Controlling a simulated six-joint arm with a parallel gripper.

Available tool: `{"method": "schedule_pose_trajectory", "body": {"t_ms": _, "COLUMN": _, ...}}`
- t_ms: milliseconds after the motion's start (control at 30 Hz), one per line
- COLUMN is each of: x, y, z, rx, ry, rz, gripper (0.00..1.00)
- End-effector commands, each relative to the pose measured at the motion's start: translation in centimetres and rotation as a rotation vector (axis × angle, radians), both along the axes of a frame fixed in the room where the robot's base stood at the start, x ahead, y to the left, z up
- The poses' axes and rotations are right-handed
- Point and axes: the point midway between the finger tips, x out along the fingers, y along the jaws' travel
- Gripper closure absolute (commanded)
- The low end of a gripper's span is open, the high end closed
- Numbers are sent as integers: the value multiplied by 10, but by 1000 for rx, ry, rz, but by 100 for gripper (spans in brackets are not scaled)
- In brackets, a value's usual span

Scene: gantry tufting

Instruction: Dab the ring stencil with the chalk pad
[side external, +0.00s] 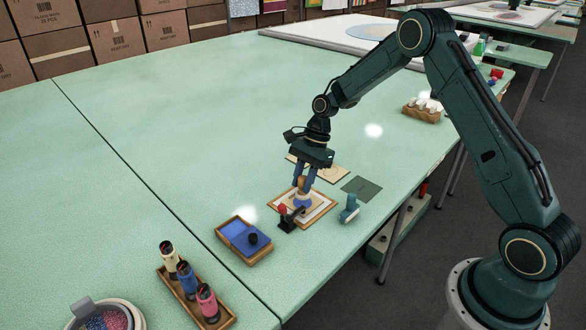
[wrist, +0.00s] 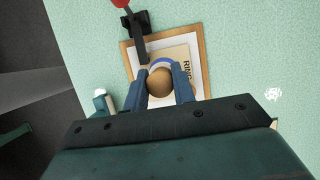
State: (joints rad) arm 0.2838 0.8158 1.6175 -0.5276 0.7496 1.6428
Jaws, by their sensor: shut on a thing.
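My gripper (side external: 305,173) is shut on the chalk pad (side external: 301,186), which has a round tan knob and a blue base. In the wrist view the knob of the chalk pad (wrist: 158,82) sits between my two blue fingers. The pad is over the ring stencil (wrist: 181,54), a tan plate lettered "RING", partly hidden by the pad and fingers. The stencil lies on white material in a wood-framed board (wrist: 127,62). Whether the pad touches the stencil cannot be told. A dark clamp with a red knob (side external: 287,219) reaches over the stencil at the board's edge.
A wooden tray (side external: 264,260) with a blue inside and a dark knob stands left of the board. A tan plate (side external: 328,171) and a dark green square (side external: 362,188) lie behind it. A teal object (side external: 349,208) stands to the right. A bottle rack (side external: 220,322) is front left.

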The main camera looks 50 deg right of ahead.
Motion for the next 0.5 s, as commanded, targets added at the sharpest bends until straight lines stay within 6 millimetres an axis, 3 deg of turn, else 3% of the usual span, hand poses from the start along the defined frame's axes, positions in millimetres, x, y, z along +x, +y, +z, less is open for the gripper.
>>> {"method": "schedule_pose_trajectory", "body": {"t_ms": 500, "x": 1, "y": 0, "z": 30, "rx": 0, "ry": -3, "rz": 1, "gripper": 97}}
